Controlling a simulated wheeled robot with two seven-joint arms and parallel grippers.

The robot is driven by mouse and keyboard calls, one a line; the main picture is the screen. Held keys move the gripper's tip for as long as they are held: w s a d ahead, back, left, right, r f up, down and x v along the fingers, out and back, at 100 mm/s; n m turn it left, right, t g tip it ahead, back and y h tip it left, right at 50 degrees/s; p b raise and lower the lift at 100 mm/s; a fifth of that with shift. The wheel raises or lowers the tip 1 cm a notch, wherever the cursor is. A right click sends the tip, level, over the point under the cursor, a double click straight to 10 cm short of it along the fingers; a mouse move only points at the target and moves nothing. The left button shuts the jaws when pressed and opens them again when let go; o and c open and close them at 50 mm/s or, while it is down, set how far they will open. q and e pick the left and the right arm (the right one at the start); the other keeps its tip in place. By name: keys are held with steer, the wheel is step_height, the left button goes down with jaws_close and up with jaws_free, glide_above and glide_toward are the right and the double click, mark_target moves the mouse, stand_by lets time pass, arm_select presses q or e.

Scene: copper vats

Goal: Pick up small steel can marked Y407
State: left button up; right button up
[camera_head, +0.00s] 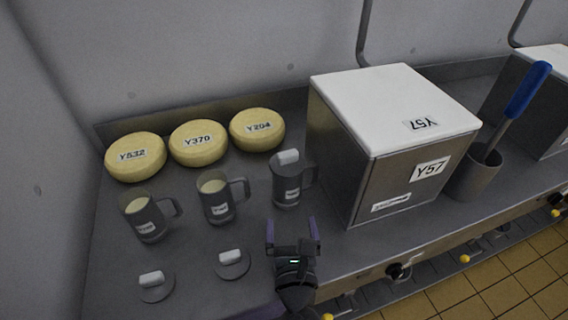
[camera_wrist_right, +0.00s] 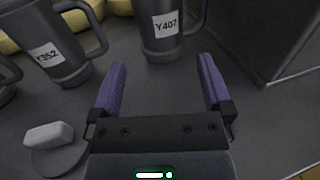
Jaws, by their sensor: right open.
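The small steel can marked Y407 (camera_wrist_right: 168,32) stands upright on the counter in the right wrist view, just beyond my fingertips and between their lines. In the head view it is the rightmost of three grey mugs (camera_head: 286,183), with a lid on top and its handle to the right. My right gripper (camera_head: 293,228) is open and empty, in front of the can and apart from it. Its purple fingers also show in the right wrist view (camera_wrist_right: 163,82). The can's top is cut off in the right wrist view. My left gripper is not in view.
Two open mugs (camera_head: 146,217) (camera_head: 217,199) stand left of the can, with two loose lids (camera_head: 156,284) (camera_head: 232,264) in front. Three yellow cheeses (camera_head: 198,143) lie behind. A steel box marked Y57 (camera_head: 408,175) stands close on the right, beside a pot (camera_head: 474,175) holding a blue-handled tool.

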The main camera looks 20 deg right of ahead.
mark_target(289, 195)
steer(key=x, duration=1)
steer(key=shift+r+b, duration=0.3)
steer(key=shift+r, duration=0.05)
